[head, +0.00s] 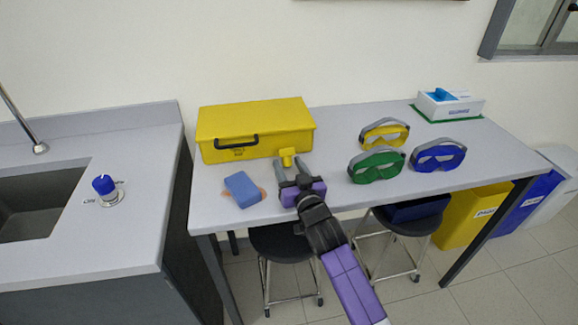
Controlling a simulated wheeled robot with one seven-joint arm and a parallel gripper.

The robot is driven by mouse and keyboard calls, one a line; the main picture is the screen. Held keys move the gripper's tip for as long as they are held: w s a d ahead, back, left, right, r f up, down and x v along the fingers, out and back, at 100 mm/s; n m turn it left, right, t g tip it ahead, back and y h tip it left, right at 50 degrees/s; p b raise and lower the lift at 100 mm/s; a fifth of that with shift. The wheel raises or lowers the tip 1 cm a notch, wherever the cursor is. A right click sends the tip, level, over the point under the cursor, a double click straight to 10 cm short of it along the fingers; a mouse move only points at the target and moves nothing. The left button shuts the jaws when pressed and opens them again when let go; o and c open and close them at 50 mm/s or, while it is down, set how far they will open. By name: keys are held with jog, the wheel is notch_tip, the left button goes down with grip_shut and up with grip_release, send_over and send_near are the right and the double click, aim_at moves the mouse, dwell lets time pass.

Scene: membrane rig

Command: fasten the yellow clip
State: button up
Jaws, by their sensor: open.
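A yellow case (255,121) with a dark handle stands at the back left of the table. A small yellow piece (288,157), which looks like the yellow clip, is by the case's front right. I cannot tell whether it touches the case. Another small yellow piece (239,148) is at the case's front, by the handle. My gripper (291,164) is open, pointing toward the case, with its fingertips close around or just short of the piece at the right. Whether the fingers touch it cannot be told.
A blue sponge-like block (242,189) lies left of my gripper on the table (330,135). Green (377,166), yellow (384,134) and blue (438,156) goggles lie to the right. A glove box (449,105) stands at the back right. Stools are under the front edge.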

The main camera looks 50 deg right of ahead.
grip_shut()
dwell(1.4)
